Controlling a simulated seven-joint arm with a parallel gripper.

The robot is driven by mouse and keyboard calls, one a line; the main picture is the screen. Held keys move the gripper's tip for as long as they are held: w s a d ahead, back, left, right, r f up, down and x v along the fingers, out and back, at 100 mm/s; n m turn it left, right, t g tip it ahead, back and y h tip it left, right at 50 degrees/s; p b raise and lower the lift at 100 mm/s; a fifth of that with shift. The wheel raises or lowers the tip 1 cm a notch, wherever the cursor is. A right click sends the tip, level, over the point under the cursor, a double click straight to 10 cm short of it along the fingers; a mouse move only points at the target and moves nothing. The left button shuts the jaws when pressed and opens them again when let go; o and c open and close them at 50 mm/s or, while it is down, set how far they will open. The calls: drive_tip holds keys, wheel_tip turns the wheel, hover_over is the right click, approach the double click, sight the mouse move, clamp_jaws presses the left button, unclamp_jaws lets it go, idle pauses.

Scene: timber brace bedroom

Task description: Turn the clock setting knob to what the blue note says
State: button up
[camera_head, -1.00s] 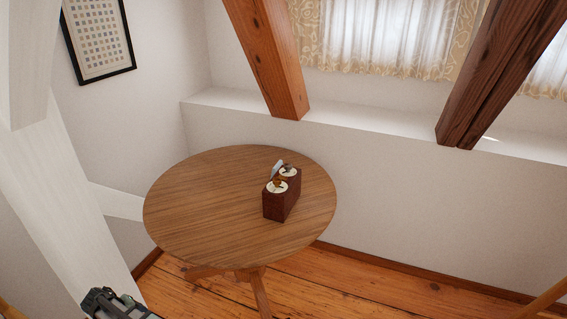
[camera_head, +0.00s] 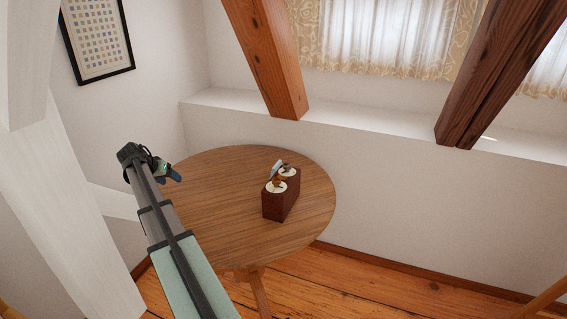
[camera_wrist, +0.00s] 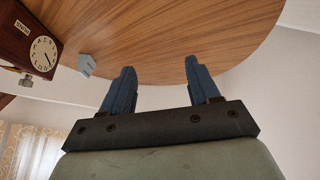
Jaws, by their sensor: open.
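A dark red-brown clock box (camera_head: 281,206) stands on the round wooden table. Its top has two white dials, a near one (camera_head: 276,187) and a far one (camera_head: 288,172), with small knobs whose settings are too small to read. A pale blue-grey note (camera_head: 276,168) stands up beside the dials; its writing is not legible. In the wrist view the box (camera_wrist: 14,48) is at the upper left, with one marked dial (camera_wrist: 43,53) and a small label. A pale blue-grey piece (camera_wrist: 87,65) shows beside it. My gripper (camera_wrist: 158,75) is open and empty, blue-fingered, apart from the box.
The round table (camera_head: 225,165) is otherwise bare. In the head view my gripper (camera_head: 173,176) is over its left edge. A white post (camera_head: 60,190) stands at left, a wooden beam (camera_head: 265,60) slants behind the table, and a ledge (camera_head: 340,130) runs along the wall.

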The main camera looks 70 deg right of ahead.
drive_tip(key=s+d+r+m+g+y, duration=0.1)
drive_tip(key=s+d+r+m, duration=0.25)
drive_tip(key=s+d, duration=0.4)
drive_tip(key=s+d+r+m+g+y, duration=0.1)
drive_tip(key=s+d+r+m, duration=0.25)
drive_tip(key=s+d, duration=0.4)
drive_tip(key=m+y, duration=0.2)
drive_tip(key=m, duration=0.4)
approach(287, 164)
drive_tip(key=shift+g, duration=0.5)
drive_tip(key=x, duration=0.8)
drive_tip(key=shift+w+f, duration=0.3)
drive_tip(key=shift+c, duration=0.2)
drive_tip(key=c, duration=1)
drive_tip(key=shift+n, duration=0.5)
